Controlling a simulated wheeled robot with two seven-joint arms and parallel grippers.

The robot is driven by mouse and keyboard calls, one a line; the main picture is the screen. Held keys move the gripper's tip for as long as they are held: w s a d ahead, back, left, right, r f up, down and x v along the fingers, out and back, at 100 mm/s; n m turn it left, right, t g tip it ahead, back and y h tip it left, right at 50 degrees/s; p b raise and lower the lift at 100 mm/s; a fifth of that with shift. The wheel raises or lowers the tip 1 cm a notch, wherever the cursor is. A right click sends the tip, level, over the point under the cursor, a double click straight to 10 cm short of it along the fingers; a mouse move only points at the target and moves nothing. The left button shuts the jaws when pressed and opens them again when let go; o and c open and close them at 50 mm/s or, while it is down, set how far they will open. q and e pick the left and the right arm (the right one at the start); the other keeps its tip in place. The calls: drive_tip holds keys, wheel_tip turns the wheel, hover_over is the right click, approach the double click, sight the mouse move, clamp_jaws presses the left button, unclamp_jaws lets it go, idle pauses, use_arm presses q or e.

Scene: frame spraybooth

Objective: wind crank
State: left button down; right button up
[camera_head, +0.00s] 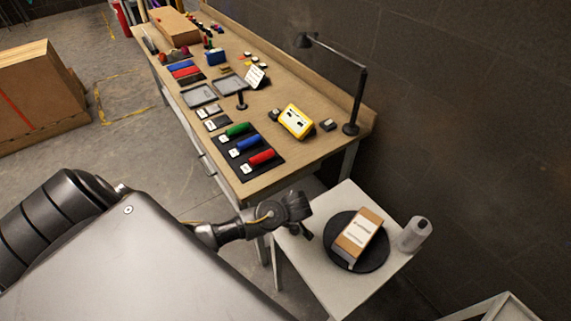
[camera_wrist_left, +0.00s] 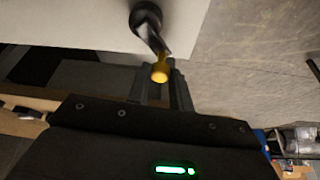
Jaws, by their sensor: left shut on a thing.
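The crank (camera_wrist_left: 150,30) shows in the left wrist view as a dark arm with a yellow knob (camera_wrist_left: 160,71) at its end, beside a pale panel. My left gripper (camera_wrist_left: 160,82) is shut on the yellow knob, which sits between its dark fingers. In the head view my left gripper (camera_head: 305,234) is at the left edge of a small white table (camera_head: 330,285); the crank cannot be made out there. A round black turntable (camera_head: 376,262) on this table carries a brown box (camera_head: 360,232) with a white label. My right gripper is not in view.
A grey-white cylinder (camera_head: 414,235) stands at the right of the turntable. A long wooden workbench (camera_head: 320,150) lies behind, with coloured rollers, trays, a yellow device (camera_head: 296,121) and a lamp (camera_head: 352,100). A dark wall is close on the right.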

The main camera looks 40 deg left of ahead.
use_arm(q)
drive_tip(key=shift+n, duration=0.3)
drive_tip(key=c, duration=1.3)
unclamp_jaws()
drive_tip(key=shift+s, duration=0.1)
drive_tip(key=shift+b+v, duration=0.55)
drive_tip(key=shift+v, duration=4.9)
drive_tip(key=shift+d, duration=0.15)
